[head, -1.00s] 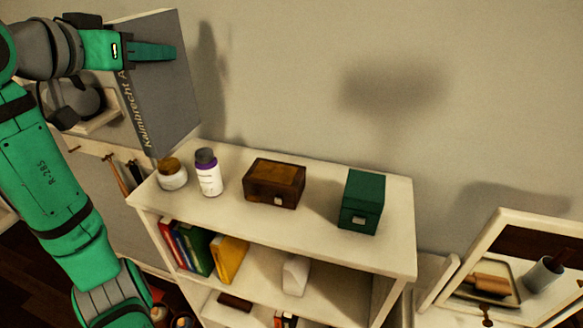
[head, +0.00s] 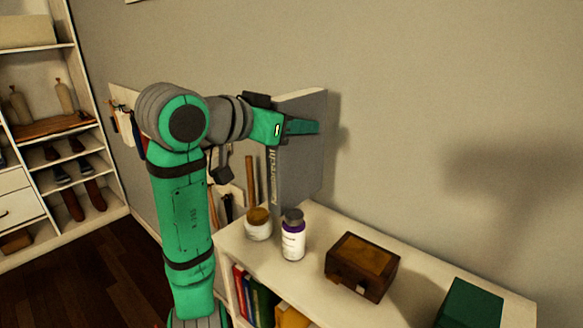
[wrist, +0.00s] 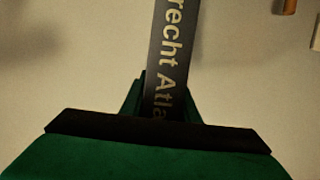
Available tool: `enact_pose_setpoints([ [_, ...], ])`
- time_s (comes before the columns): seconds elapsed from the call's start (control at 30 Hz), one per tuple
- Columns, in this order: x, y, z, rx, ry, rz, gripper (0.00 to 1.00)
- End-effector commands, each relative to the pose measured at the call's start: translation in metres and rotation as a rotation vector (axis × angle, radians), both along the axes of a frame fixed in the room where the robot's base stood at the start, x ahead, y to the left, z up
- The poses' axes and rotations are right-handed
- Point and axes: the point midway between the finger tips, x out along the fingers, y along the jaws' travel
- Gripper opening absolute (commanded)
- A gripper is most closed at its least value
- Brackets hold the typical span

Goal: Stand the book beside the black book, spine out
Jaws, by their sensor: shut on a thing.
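A large grey book (head: 300,150) hangs upright in the air above the left end of the white shelf unit. Its dark spine (head: 273,180) faces my head camera and carries pale lettering. My gripper (head: 302,127) is shut on the book near its top. In the wrist view the spine (wrist: 170,55) runs up from between the jaws (wrist: 165,108), with "recht Atla" readable. Below, red (head: 240,292), green (head: 262,305) and yellow (head: 292,317) books stand on the shelf, partly cut off by the frame. I cannot make out a black book.
On the shelf top (head: 318,222) stand a brown-lidded jar (head: 258,225), a white and purple bottle (head: 293,238), a brown wooden box (head: 361,266) and a green box (head: 473,304). Tools hang on the wall behind my arm. A tall rack (head: 50,140) stands at the left.

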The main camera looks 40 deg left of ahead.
Motion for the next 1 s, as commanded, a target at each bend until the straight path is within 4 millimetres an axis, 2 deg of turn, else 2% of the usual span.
enact_pose_setpoints([
  [0.03,-0.003,0.004,-0.011,-0.003,-0.002,0.008,0.00],
  [0.2,-0.008,0.012,-0.038,-0.001,-0.002,0.021,0.00],
  [0.53,-0.009,0.014,-0.058,0.000,-0.004,0.025,0.00],
  [0.8,-0.007,0.011,-0.091,-0.001,-0.003,0.020,0.00],
  [1.0,-0.003,0.005,-0.093,0.001,-0.004,0.009,0.00],
])
